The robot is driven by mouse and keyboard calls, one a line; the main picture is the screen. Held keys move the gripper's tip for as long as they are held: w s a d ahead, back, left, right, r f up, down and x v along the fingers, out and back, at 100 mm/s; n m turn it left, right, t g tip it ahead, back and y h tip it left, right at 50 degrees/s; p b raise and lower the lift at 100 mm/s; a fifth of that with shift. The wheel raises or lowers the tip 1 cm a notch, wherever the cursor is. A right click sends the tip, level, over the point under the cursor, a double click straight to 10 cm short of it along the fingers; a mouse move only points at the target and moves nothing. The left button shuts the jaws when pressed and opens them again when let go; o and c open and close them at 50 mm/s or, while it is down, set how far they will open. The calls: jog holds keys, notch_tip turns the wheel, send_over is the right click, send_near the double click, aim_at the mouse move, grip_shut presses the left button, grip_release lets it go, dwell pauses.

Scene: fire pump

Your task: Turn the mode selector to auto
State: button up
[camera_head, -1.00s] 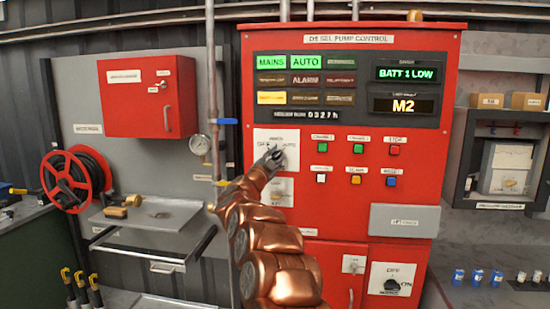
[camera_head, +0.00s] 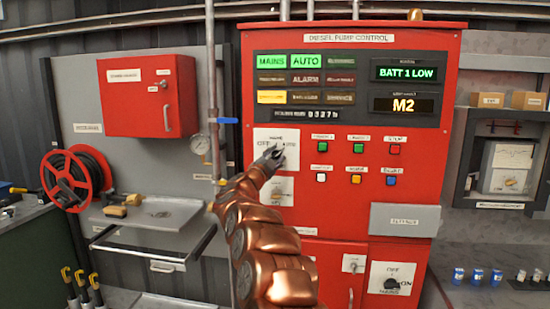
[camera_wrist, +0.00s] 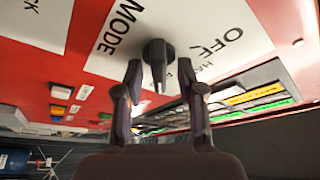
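The mode selector is a dark knob (camera_wrist: 158,52) on a white plate marked MODE and OFF in the wrist view. The same plate (camera_head: 262,136) is at the upper left of the red pump panel in the head view, with OFF on the left. My gripper (camera_wrist: 161,72) is open, its two fingers apart on either side of the knob. Gaps show between knob and fingertips; I cannot tell how deep the knob sits between them. In the head view my gripper (camera_head: 277,154) hides most of the knob, and its pointing direction is unclear.
The AUTO lamp (camera_head: 306,62) is lit green beside MAINS. Coloured push buttons (camera_head: 358,147) sit right of the selector. Another white plate (camera_head: 279,191) is just below it, partly behind my arm. A vertical pipe (camera_head: 213,90) with a gauge runs to the left.

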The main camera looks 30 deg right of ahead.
jog(key=v, duration=1.2)
dwell(0.3)
jog(key=shift+w, duration=0.1)
dwell(0.3)
